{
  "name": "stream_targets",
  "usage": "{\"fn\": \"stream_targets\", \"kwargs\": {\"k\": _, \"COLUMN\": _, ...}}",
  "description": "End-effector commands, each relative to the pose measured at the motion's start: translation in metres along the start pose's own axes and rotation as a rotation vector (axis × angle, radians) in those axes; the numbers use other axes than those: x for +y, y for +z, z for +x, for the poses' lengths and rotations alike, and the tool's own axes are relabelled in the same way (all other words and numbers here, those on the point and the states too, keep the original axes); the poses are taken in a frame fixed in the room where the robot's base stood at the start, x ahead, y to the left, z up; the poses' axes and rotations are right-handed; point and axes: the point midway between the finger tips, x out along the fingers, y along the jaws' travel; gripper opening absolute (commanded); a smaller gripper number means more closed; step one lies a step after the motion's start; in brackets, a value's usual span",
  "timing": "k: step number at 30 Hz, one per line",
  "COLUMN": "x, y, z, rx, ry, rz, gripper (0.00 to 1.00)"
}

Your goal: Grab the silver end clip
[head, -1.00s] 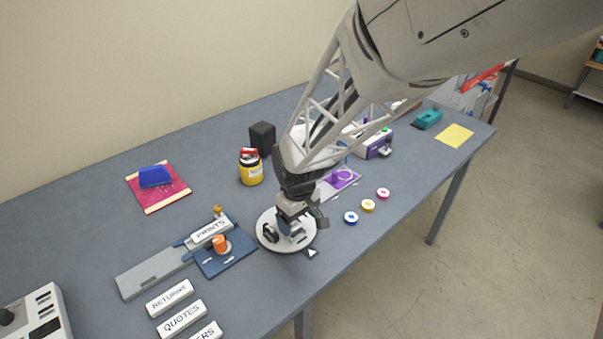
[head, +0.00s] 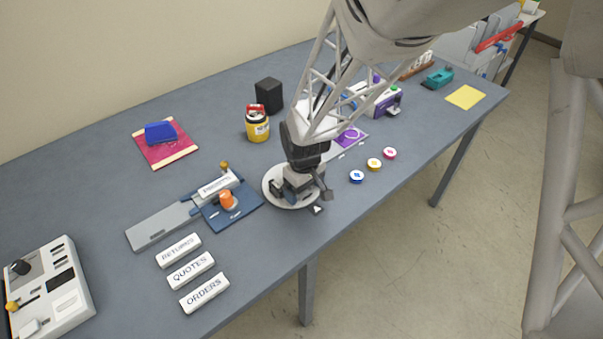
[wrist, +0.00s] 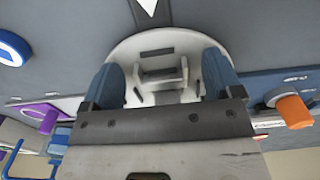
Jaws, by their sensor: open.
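A small silver-grey bracket-shaped piece, which looks like the end clip (wrist: 162,72), sits near the middle of a round white dish (wrist: 190,42) in the wrist view. My gripper (wrist: 165,80) is open, with one blue-grey finger on each side of the clip and a gap to each. In the head view my gripper (head: 290,189) is low over the same dish (head: 291,205) near the table's front edge. The clip is hidden there by my gripper. Whether the fingers touch the dish cannot be told.
An orange-knobbed blue plate (head: 242,200) lies left of the dish, with label blocks (head: 191,271) in front. Several coloured discs (head: 374,165) lie to the right. A yellow jar (head: 257,128) and black box (head: 269,95) stand behind. A white arrow (head: 318,209) marks the table in front.

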Motion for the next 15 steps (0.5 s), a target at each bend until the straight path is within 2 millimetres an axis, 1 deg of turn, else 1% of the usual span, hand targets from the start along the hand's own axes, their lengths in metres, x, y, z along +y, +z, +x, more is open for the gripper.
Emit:
{"fn": "stream_targets", "kwargs": {"k": 13, "x": 0.0000, "y": -0.0001, "z": -0.0003, "rx": 0.000, "ry": 0.000, "rz": 0.000, "gripper": 0.85}}
{"fn": "stream_targets", "kwargs": {"k": 15, "x": 0.0000, "y": -0.0001, "z": -0.0003, "rx": 0.000, "ry": 0.000, "rz": 0.000, "gripper": 0.74}}
